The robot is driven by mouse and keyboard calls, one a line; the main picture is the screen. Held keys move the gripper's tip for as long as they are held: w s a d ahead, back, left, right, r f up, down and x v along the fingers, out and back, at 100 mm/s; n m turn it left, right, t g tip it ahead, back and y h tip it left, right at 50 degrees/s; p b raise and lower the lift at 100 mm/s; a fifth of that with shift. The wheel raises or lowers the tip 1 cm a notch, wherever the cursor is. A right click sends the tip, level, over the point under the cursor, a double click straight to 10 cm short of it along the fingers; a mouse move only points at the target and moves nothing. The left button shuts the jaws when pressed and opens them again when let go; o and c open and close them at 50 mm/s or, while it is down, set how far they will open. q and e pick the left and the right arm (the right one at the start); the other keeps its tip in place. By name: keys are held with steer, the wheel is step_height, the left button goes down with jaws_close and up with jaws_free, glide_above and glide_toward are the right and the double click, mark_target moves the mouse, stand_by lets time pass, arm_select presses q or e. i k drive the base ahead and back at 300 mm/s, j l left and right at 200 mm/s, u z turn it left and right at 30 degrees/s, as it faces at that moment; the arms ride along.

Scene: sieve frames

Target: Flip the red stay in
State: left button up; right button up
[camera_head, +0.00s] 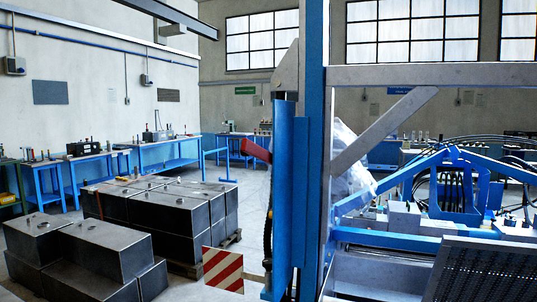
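A red bar (257,150), which looks like the red stay, sticks out to the left from the upper part of a blue upright post (285,200). It slopes, with its upper left end free and its lower right end against the post. How it joins the post is too small to tell. Neither of my grippers is in view.
A red and white striped plate (222,270) is low beside the post. Grey metal blocks (170,212) sit on a pallet at the left, with more blocks (95,250) in front. A grey frame with a diagonal brace (385,130) and blue machinery (455,180) fill the right.

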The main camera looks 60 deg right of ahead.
mark_target(248, 148)
steer(key=i+z, duration=0.25)
steer(key=z, duration=0.15)
steer(key=i+j+z, duration=0.15)
steer(key=z, duration=0.3)
steer(key=i+j+z, duration=0.2)
steer(key=z, duration=0.2)
steer(key=i+j+z, duration=0.2)
steer(key=z, duration=0.25)
steer(key=i+j+z, duration=0.1)
steer(key=j+z, duration=0.3)
steer(key=i+j+z, duration=0.25)
steer(key=z, duration=0.25)
steer(key=i+j+z, duration=0.1)
steer(key=j+z, duration=0.35)
